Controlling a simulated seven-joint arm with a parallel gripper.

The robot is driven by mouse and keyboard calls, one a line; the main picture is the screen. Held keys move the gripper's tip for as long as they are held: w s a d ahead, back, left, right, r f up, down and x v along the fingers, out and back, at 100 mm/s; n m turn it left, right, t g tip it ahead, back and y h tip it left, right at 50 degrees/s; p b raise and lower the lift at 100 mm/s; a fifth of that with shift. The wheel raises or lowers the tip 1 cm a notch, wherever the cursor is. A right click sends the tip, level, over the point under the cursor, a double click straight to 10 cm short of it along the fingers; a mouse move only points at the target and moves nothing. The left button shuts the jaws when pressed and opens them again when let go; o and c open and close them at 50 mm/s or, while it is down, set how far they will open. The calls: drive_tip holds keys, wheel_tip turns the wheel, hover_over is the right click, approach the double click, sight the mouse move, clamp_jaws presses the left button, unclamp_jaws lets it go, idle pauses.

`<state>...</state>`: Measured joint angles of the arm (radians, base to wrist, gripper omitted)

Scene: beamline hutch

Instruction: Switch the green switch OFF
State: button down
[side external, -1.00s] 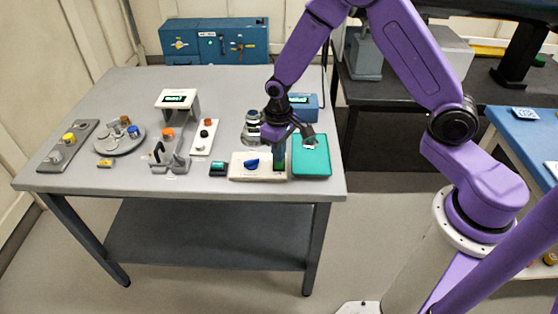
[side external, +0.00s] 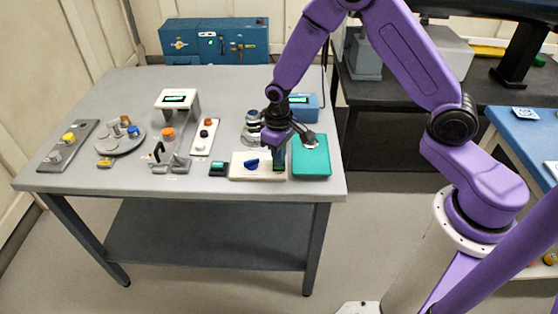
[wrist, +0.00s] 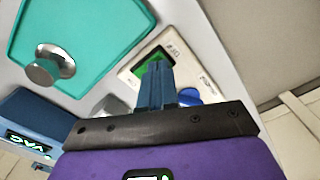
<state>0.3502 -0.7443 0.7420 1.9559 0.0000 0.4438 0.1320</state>
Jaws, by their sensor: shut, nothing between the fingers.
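The green switch (wrist: 146,72) is set in a white panel (wrist: 176,46), with printed lettering beside it. In the side view the white panel (side external: 238,172) lies near the table's front edge. My gripper (wrist: 156,68) is shut and empty, its blue fingers pointing down over the green switch and hiding part of it. In the side view my gripper (side external: 279,165) is at the panel's right end. I cannot tell whether the fingertips touch the switch, nor which way it is set.
A blue knob (side external: 252,163) sits on the same panel, left of the fingers. A teal tray (side external: 313,168) with a round metal knob lies close on the right. A small dark box (side external: 218,169) is left of the panel. A blue device (side external: 304,106) stands behind.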

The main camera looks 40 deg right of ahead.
drive_tip(key=shift+f, duration=0.35)
idle(0.3)
drive_tip(key=shift+r, duration=3.5)
drive_tip(key=s+a+r+n, duration=0.1)
drive_tip(key=s+r+n, duration=0.1)
drive_tip(key=s+r, duration=0.3)
drive_tip(key=s+a+r+n, duration=0.1)
drive_tip(key=s+r+n, duration=0.15)
drive_tip(key=s, duration=0.55)
drive_tip(key=s+d+r+n, duration=0.2)
drive_tip(key=s+d, duration=0.1)
drive_tip(key=s, duration=0.5)
drive_tip(key=s+d+r+n, duration=0.2)
drive_tip(key=s+n, duration=0.1)
drive_tip(key=s, duration=0.5)
drive_tip(key=shift+d+r, duration=0.35)
drive_tip(key=shift+d, duration=0.05)
